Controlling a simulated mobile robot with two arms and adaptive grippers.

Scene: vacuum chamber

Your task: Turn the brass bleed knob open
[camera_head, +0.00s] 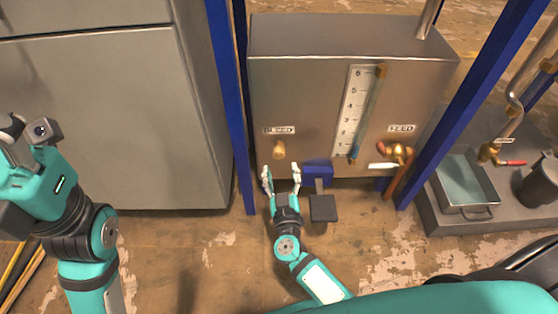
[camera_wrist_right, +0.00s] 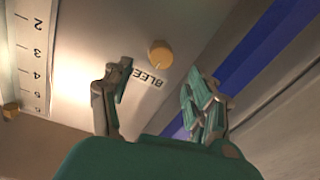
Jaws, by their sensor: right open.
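The brass bleed knob (camera_head: 279,150) sticks out of the front of a steel tank (camera_head: 310,100), just below a BLEED label (camera_head: 279,130). My right gripper (camera_head: 281,172) is open and empty just below the knob in the head view. In the right wrist view the knob (camera_wrist_right: 160,53) lies beyond and between the open fingers of the right gripper (camera_wrist_right: 160,100), apart from them. My left gripper (camera_head: 28,140) is raised at the far left, away from the tank; its fingertips are partly cut off by the picture edge.
A level gauge (camera_head: 352,110) and a FEED valve with a red handle (camera_head: 398,152) are on the tank front. Blue posts (camera_head: 232,100) flank the tank. A blue block (camera_head: 318,170) with a dark pedal-like plate (camera_head: 323,208) sits right of my right gripper. A metal tray (camera_head: 466,205) stands right.

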